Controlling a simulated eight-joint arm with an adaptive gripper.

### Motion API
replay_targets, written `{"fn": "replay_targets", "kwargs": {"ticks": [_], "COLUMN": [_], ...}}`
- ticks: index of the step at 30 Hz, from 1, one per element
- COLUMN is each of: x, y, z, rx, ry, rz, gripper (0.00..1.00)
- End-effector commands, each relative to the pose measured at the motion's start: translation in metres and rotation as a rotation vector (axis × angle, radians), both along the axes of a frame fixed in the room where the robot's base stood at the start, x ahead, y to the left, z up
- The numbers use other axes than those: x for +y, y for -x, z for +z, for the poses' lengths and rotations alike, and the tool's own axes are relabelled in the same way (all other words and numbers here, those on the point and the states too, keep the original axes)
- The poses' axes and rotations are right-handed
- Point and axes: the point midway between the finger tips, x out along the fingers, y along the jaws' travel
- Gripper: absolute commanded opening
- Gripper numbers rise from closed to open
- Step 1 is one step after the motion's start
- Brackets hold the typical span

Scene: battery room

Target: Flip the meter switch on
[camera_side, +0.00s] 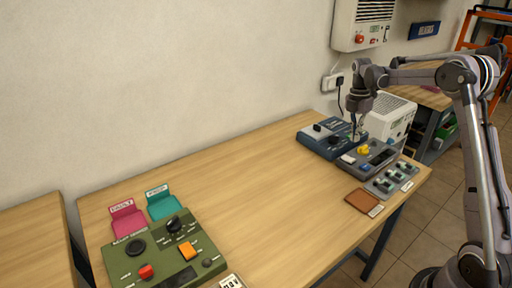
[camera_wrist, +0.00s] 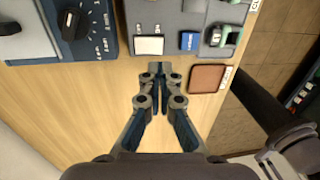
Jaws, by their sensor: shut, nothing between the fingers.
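My gripper (camera_wrist: 160,68) is shut and empty, its fingertips just short of the grey panel's near edge in the wrist view. In the side view my gripper (camera_side: 357,136) hangs over the blue box and grey panel area. The grey panel (camera_wrist: 172,15) carries a white rocker-like piece (camera_wrist: 148,45) and a small blue piece (camera_wrist: 189,41). In the side view the grey panel (camera_side: 372,170) also has a yellow knob (camera_side: 363,149) and a dark window (camera_side: 383,157). I cannot read which piece is the meter switch, or its position.
A blue box (camera_side: 322,144) with a dial knob (camera_wrist: 72,22) stands left of the panel. A brown pad (camera_wrist: 208,78) lies nearby. A green control box (camera_side: 165,252) and pink (camera_side: 127,218) and teal (camera_side: 163,203) holders stand at left. The middle of the table (camera_side: 255,185) is clear.

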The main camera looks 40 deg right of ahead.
Motion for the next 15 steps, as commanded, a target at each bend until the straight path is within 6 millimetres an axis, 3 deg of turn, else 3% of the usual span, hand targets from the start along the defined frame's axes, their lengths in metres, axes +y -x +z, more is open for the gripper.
{"fn": "replay_targets", "kwargs": {"ticks": [6,15], "x": [0.000,0.000], "y": [0.005,0.009], "z": [-0.040,-0.069], "rx": [0.000,0.000], "ry": [0.000,0.000], "rz": [0.000,-0.001], "gripper": [0.00,0.00]}}
